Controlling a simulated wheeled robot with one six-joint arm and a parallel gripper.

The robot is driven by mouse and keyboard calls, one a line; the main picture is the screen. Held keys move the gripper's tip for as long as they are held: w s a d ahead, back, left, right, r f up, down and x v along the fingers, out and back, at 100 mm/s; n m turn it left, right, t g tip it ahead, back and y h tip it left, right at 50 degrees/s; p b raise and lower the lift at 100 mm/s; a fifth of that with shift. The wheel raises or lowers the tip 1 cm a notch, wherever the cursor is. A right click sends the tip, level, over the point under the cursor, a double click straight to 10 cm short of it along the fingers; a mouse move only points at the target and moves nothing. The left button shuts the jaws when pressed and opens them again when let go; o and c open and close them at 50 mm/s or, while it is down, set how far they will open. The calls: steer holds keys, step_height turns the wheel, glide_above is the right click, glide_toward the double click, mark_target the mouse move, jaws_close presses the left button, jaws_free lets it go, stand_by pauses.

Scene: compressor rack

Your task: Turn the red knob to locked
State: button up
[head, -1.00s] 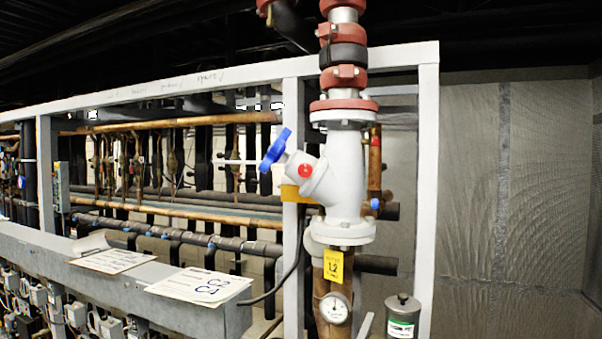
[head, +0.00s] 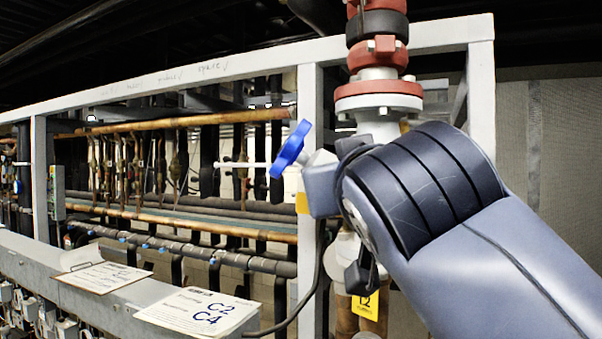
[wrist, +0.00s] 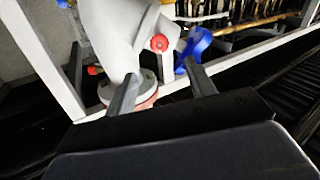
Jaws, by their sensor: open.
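The red knob (wrist: 159,43) is a small round cap on the white valve body (wrist: 108,32) in the wrist view. My gripper (wrist: 160,69) is open, its two grey fingers apart with nothing between them. The knob shows just beyond the fingertips, in line with the gap, and looks apart from them. The distance to it is hard to judge. In the head view my arm covers the red knob and most of the valve body, and the gripper's fingers cannot be made out.
Red-and-white pipe flanges (head: 379,97) rise above. Paper signs (head: 197,311) lie on the ledge.

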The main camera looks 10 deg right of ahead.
steer(key=w+d+p, duration=0.1)
steer(key=w+p, duration=0.2)
steer(key=w, duration=0.6)
steer(key=shift+w+d, duration=0.15)
steer(key=shift+w, duration=0.05)
steer(key=shift+f, duration=0.1)
steer(key=c, duration=1)
steer(key=shift+o, duration=0.2)
